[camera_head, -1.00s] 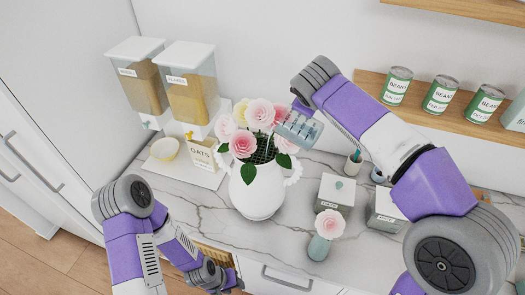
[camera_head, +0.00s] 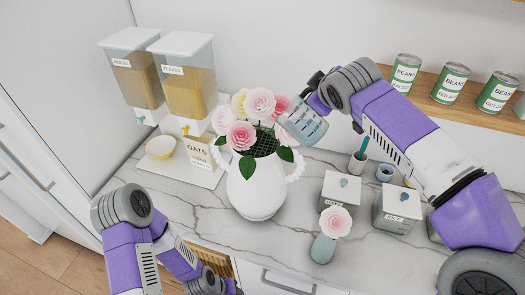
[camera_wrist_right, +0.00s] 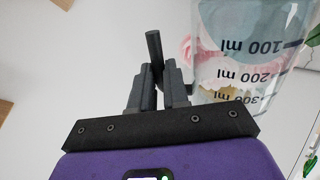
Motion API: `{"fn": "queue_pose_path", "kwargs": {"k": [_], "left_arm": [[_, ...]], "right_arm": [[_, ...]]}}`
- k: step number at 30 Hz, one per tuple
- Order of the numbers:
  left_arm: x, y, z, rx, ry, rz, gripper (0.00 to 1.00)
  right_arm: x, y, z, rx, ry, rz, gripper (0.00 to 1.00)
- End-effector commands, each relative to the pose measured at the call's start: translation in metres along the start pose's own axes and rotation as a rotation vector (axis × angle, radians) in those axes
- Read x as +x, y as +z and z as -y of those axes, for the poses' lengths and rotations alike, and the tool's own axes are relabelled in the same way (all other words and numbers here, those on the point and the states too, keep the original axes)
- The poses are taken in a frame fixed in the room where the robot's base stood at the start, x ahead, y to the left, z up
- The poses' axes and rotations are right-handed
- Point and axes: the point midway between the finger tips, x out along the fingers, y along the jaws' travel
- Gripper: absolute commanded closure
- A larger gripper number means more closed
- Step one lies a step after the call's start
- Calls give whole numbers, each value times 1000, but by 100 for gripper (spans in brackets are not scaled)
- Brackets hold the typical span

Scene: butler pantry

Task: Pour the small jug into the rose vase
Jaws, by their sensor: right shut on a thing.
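The rose vase (camera_head: 257,192) is a white two-handled jar standing upright on the marble counter, with pink and cream roses (camera_head: 258,104) and green leaves in its mouth. The small jug (camera_head: 305,122) is clear with dark measuring marks. It is tilted in the air just right of the roses, overlapping them in the head view. My right gripper (camera_head: 316,88) is shut on its handle; the wrist view shows the fingers (camera_wrist_right: 157,75) closed on a dark bar beside the jug's wall (camera_wrist_right: 245,55). Whether liquid is flowing cannot be made out. My left gripper (camera_head: 215,282) is low at the counter's front, its fingers unclear.
A small green vase with one pink rose (camera_head: 335,222) and two lidded canisters (camera_head: 340,190) stand right of the rose vase. Two dispensers (camera_head: 190,85), an oats box (camera_head: 200,152) and a yellow bowl (camera_head: 160,147) are at left. Bean cans (camera_head: 448,82) line a shelf.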

Motion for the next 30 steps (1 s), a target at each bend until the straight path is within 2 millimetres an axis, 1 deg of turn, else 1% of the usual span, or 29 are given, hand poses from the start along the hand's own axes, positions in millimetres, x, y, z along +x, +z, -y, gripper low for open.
{"fn": "queue_pose_path", "kwargs": {"k": [5,12,16,19,28,30], "left_arm": [[8,0,3,0,0,0,57],[38,-2,14,0,0,0,57],[50,-2,19,0,0,0,57],[54,-2,20,0,0,0,57],[53,-2,20,0,0,0,57],[56,-3,21,0,0,0,57]], "right_arm": [[1,3,1,24,2,-25,100],[5,14,5,113,5,-113,100],[6,18,6,157,5,-158,100],[5,19,6,178,5,-180,100],[3,17,4,184,5,-187,100],[4,18,4,194,6,-196,100]]}}
